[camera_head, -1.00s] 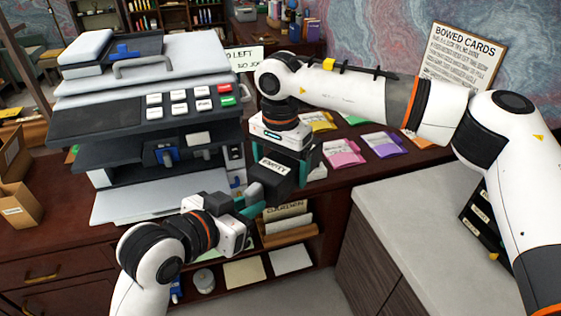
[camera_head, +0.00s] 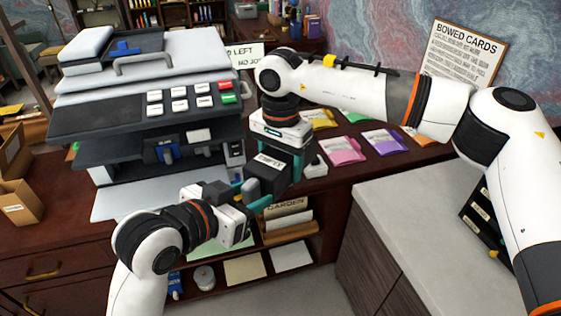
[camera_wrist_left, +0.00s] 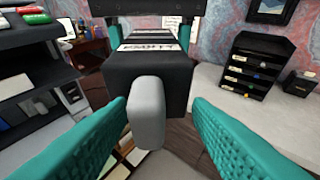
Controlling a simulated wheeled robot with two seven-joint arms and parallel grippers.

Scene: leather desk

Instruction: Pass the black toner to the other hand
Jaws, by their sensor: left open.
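The black toner (camera_head: 268,182) is a dark block with a white "EMPTY" label. It hangs in front of the printer in the head view. My right gripper (camera_head: 291,160) comes down from above and is shut on it. My left gripper (camera_head: 252,196) is open at the toner's near left end. In the left wrist view, the toner (camera_wrist_left: 150,75) is straight ahead with a grey rounded end piece. That piece sits between the open teal fingers of my left gripper (camera_wrist_left: 160,108), with a gap on each side. Right gripper fingers flank the toner's top there.
A large grey printer (camera_head: 150,125) stands on the desk at left. Coloured packets (camera_head: 342,151) lie on the desk behind the right gripper. Shelves with papers (camera_head: 245,270) are below. A pale counter (camera_head: 420,210) is at right, with a black tray rack (camera_wrist_left: 255,65).

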